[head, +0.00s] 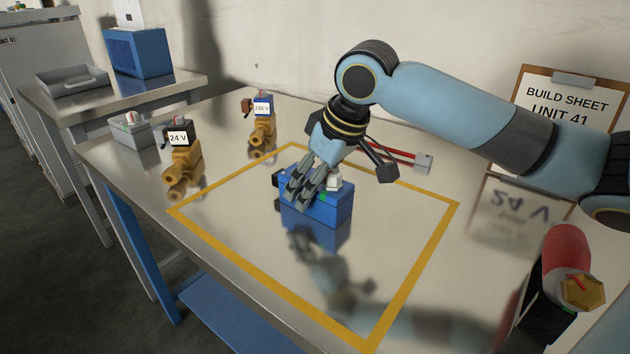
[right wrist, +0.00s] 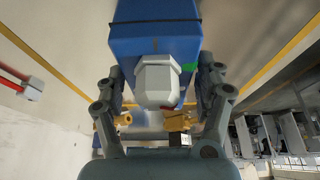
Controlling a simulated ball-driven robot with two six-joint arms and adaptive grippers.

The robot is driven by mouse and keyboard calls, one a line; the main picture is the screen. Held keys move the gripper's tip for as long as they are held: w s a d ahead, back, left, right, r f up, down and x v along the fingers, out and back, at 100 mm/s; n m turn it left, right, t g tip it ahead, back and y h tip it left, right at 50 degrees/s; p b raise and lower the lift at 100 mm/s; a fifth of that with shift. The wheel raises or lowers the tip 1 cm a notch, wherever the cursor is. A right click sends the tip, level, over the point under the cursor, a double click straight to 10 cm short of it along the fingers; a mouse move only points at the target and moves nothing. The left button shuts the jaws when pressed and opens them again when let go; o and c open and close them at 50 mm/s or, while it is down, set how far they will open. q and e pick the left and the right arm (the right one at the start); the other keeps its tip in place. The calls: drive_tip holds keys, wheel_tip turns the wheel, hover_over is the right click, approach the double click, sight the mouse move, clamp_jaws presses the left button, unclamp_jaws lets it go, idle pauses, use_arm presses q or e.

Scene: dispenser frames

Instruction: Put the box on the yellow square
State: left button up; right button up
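The blue box (head: 330,210) is inside the outline of the yellow square (head: 413,274), towards its back. The box's lower edge meets its reflection, so it looks to be at the tabletop. My right gripper (head: 303,184) is over the box with its fingers down against it. In the right wrist view the fingers (right wrist: 160,88) lie on either side of the blue box (right wrist: 155,35) and its white hexagonal cap (right wrist: 158,80). Whether they press on the box or stand just clear cannot be told. My left gripper is not in view.
Brass valves with a 24 V actuator (head: 180,140) and a 230 V actuator (head: 262,115) stand left of the square. A red-handled tool (head: 400,155) lies behind it. A red cylinder with a brass end (head: 567,255) is at right. The square's front part is clear.

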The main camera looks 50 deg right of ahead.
drive_tip(key=shift+r, duration=0.2)
drive_tip(key=p+v, duration=0.4)
drive_tip(key=v, duration=0.7)
drive_tip(key=shift+d, duration=0.1)
drive_tip(key=shift+s+r+p, duration=0.15)
drive_tip(key=shift+r+p, duration=0.3)
drive_tip(key=shift+p, duration=0.1)
drive_tip(key=shift+f, duration=0.1)
